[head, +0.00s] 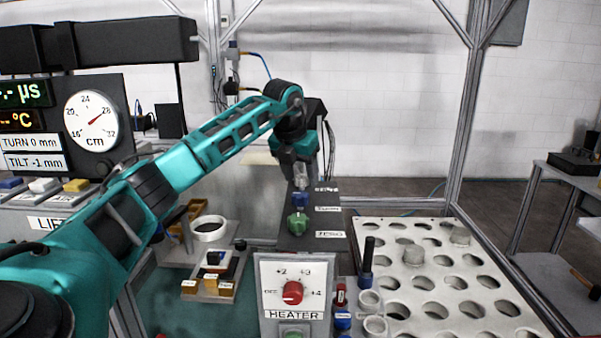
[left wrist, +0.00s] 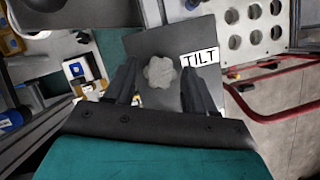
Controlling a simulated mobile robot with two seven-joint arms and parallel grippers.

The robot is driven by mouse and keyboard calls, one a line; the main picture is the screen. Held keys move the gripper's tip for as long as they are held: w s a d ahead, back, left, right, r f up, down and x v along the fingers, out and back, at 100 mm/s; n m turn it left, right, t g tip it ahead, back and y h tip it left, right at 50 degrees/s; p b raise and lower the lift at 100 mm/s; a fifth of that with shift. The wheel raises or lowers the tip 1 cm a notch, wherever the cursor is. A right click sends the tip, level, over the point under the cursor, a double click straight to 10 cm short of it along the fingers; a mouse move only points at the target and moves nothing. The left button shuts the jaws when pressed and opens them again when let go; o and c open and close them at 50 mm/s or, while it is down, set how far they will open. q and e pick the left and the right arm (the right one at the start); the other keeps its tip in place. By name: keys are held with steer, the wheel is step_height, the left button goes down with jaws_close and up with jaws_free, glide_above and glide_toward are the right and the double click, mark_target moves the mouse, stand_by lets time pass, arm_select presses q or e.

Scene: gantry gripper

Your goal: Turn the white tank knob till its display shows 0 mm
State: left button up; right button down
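The white lobed knob (left wrist: 160,72) sits on a dark panel beside a TILT label (left wrist: 201,58) in the left wrist view. My left gripper (left wrist: 158,92) has its fingers apart, one on each side of the knob, with small gaps visible. In the head view my left gripper (head: 301,168) points down over the dark panel's far end, largely hiding the white knob. The TILT display (head: 34,162) reads -1 mm, and the TURN display (head: 32,142) above it reads 0 mm. My right gripper is not in view.
A blue knob (head: 299,201) and a green knob (head: 297,224) stand nearer on the same panel. A heater box (head: 293,270) with a red dial is in front. A perforated white plate (head: 448,268) lies at right. A round dial gauge (head: 91,121) stands at left.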

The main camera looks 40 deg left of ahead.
arm_select(q)
steer(key=c, duration=0.8)
steer(key=m+h, duration=0.1)
steer(key=m, duration=0.2)
steer(key=shift+a+m, duration=0.15)
steer(key=shift+m, duration=0.15)
steer(key=shift+a+m+h, duration=0.1)
steer(key=shift+m+h, duration=0.9)
steer(key=shift+m, duration=1)
steer(key=o, duration=1)
steer(key=shift+r, duration=0.1)
